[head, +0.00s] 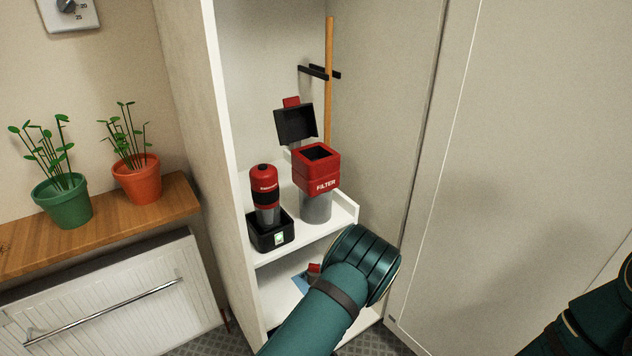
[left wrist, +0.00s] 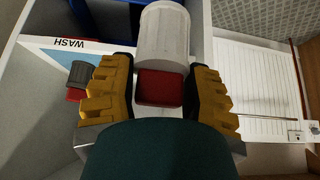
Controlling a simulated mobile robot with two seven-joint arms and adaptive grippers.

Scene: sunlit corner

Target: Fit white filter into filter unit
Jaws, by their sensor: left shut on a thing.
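The filter unit (head: 316,182) stands on the upper shelf of the cupboard. It has a red square head marked FILTER on a grey cylinder, and its dark lid (head: 296,124) is tipped open behind the opening. The opening looks dark and empty. In the left wrist view the white filter (left wrist: 163,38), a ribbed pale cylinder with a red square end (left wrist: 160,88), is between the yellow fingers of my left gripper (left wrist: 161,68), which is shut on it. In the head view my left forearm hides the gripper and filter. My right gripper is out of view.
A red and black handheld device (head: 264,190) stands in a black dock left of the unit. A grey filter with a red end (left wrist: 82,76) lies on a WASH card (left wrist: 60,48) on the lower shelf. A wooden handle (head: 329,80) is clipped behind. Plants (head: 62,200) stand on the left ledge.

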